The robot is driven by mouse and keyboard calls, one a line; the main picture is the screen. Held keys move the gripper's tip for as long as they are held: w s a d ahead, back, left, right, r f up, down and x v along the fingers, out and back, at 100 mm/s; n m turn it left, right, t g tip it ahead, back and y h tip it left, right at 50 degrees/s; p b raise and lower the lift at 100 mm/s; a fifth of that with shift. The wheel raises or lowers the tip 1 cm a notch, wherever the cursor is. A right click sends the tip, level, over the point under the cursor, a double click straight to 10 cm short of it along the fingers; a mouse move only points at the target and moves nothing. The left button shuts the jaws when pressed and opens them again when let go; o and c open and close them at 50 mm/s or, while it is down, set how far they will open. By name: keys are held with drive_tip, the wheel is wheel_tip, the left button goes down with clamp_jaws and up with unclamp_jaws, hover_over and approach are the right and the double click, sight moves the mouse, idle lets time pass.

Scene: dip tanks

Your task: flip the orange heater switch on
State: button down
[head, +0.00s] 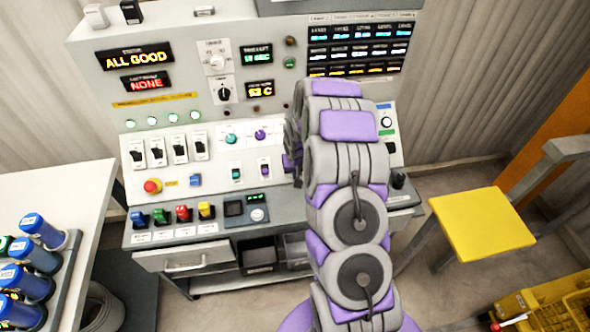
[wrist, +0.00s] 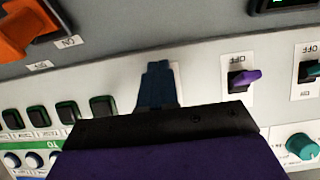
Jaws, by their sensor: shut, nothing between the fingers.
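In the wrist view, my gripper (wrist: 158,70) is shut and empty, with its dark fingertips close in front of the panel. The fingers cover most of a pale switch plate (wrist: 177,70), so any lever on it is hidden. A large orange handle (wrist: 28,25) is at the upper left, beside an ON label; the gripper is apart from it. I cannot tell whether this handle or the covered switch is the heater switch. A purple switch (wrist: 243,78) and a teal switch (wrist: 312,70) are to the right, with upside-down labels. In the head view, my arm hides the gripper's working area.
The control console (head: 205,110) carries displays, knobs and white-plated switches. A red stop button (head: 152,186) and several coloured levers are at its lower left. In the wrist view, dark push buttons (wrist: 103,108) and a teal knob (wrist: 302,146) are near the gripper. A yellow stool (head: 482,221) stands right.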

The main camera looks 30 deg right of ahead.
drive_tip(key=shift+w+r, duration=0.1)
drive_tip(key=shift+w, duration=0.15)
drive_tip(key=shift+w+r, duration=0.15)
drive_tip(key=shift+w, duration=0.05)
drive_tip(key=shift+w+d, duration=0.15)
drive_tip(key=shift+w, duration=0.15)
drive_tip(key=s, duration=0.1)
drive_tip(key=s+r, duration=0.1)
drive_tip(key=s+a+r, duration=0.1)
drive_tip(key=s, duration=0.1)
drive_tip(key=shift+p, duration=0.35)
